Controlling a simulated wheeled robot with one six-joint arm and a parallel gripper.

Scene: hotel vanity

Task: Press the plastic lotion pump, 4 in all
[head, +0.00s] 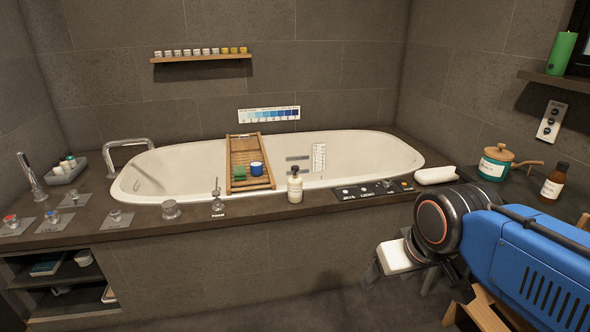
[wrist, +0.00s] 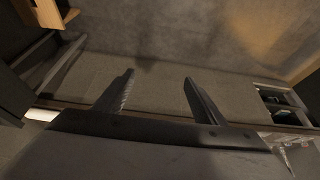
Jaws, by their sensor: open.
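A pale bottle with a dark pump head (head: 295,185), which looks like the plastic lotion pump, stands upright on the front ledge of the bathtub. My gripper (wrist: 159,78) is open and empty in the wrist view, its two dark fingers apart over bare floor and panel. In the head view my arm comes in from the lower right, with the gripper end low in front of the tub panel, below and to the right of the bottle, not touching it. The fingers are hard to make out there. The bottle cannot be made out in the wrist view.
A metal fitting labelled foam (head: 217,205) stands left of the bottle; a dark control strip (head: 370,190) lies to its right. A wooden bath tray (head: 237,160) spans the tub. A brown bottle (head: 552,182) and teal pot (head: 495,162) stand at right. Open shelves (head: 62,275) are at lower left.

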